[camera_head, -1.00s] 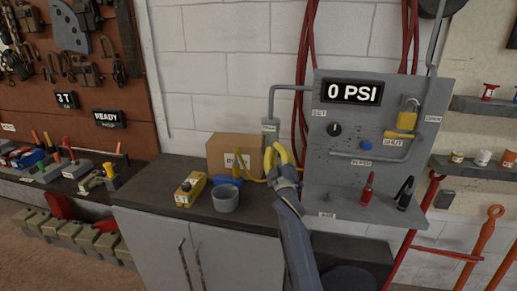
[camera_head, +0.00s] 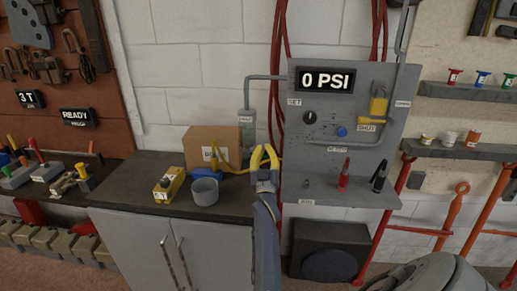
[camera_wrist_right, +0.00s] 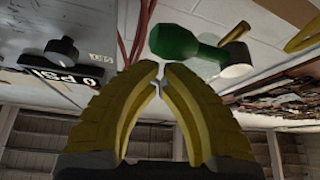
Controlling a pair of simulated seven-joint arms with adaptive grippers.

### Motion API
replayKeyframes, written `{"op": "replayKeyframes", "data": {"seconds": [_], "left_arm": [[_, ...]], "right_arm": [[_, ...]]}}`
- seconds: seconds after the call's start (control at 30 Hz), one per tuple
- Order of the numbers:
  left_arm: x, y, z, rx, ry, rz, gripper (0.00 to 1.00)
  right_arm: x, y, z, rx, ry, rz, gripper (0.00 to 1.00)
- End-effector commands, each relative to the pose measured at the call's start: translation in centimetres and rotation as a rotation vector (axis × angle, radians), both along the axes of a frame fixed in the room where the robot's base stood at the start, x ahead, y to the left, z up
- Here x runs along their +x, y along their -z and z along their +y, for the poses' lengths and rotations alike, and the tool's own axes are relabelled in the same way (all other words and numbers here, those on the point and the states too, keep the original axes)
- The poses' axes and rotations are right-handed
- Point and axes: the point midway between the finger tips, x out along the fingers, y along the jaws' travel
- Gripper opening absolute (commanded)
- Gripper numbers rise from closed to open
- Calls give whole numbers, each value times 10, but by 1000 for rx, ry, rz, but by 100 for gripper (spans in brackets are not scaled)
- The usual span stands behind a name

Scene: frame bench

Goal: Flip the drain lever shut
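I cannot tell for certain which part is the drain lever. A green handle-shaped part (camera_wrist_right: 180,43) shows beyond the fingertips in the upside-down right wrist view, beside a grey cylinder (camera_wrist_right: 236,60). I cannot make out the green part in the head view. On the grey panel (camera_head: 325,145), a yellow part (camera_head: 370,121) sits above the SHUT label (camera_head: 367,128), below a yellow padlock (camera_head: 379,105). My right gripper (camera_head: 264,151) is left of the panel, its yellow fingers empty, with a narrow gap between the tips. My left gripper is not in view.
The display (camera_head: 326,79) reads 0 PSI. A brown box (camera_head: 207,139), grey cup (camera_head: 205,193) and yellow control box (camera_head: 168,184) stand on the bench left of my gripper. A grey pipe (camera_head: 265,77) and red hoses (camera_head: 280,45) run beside the panel.

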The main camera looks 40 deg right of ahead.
Motion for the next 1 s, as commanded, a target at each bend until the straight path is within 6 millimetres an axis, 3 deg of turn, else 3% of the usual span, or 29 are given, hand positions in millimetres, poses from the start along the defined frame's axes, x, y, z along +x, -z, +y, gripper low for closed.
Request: {"op": "replayKeyframes", "data": {"seconds": [0.7, 0.87, 1.0], "left_arm": [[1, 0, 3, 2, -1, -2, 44], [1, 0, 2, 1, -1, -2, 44], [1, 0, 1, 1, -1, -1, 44]], "right_arm": [[-2, 1, -3, -1, 3, 0, 0], [-2, -11, -2, -2, 2, -3, 0], [-2, -33, -2, -3, 2, -4, 0]]}}
